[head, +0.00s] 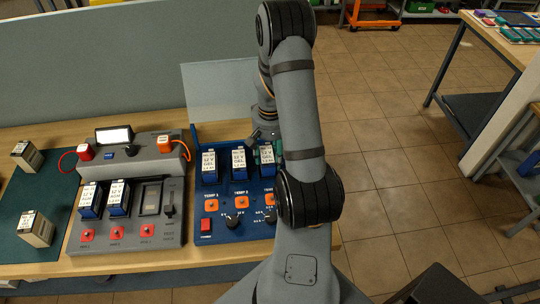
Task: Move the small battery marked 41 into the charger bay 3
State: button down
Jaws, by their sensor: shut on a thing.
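A blue panel unit (222,222) with orange buttons and black knobs holds a row of small blue-and-white batteries, at left (209,163), middle (239,161) and right (267,155). My gripper (266,144) is at the right battery and shut on it; my arm hides much of both. I cannot tell whether this battery is fully seated. A grey unit (165,228) to the left holds two similar batteries, (90,199) and (118,197); its third slot (151,198) is empty. The number 41 and the bay labels are too small to read, so I cannot tell which unit is the charger.
Two pale boxy batteries (27,155) and (36,227) stand on a dark green mat (55,190) at the left. A grey console (150,145) with a lit display and coloured plugs stands behind the grey unit. A translucent panel (220,92) rises behind the blue unit.

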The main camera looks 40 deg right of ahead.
aim_at(270, 154)
jog(key=shift+f+b, duration=0.3)
jog(key=shift+f, duration=0.05)
jog(key=c, duration=1.2)
grip_release()
jog(key=shift+o, duration=0.2)
notch_tip(270, 154, up, 11)
jog(key=p, duration=0.8)
jog(key=shift+r, duration=0.1)
jog(key=shift+f, duration=0.2)
notch_tip(270, 154, down, 10)
jog(key=b, duration=0.7)
jog(key=shift+r, duration=0.1)
jog(key=shift+r, duration=0.1)
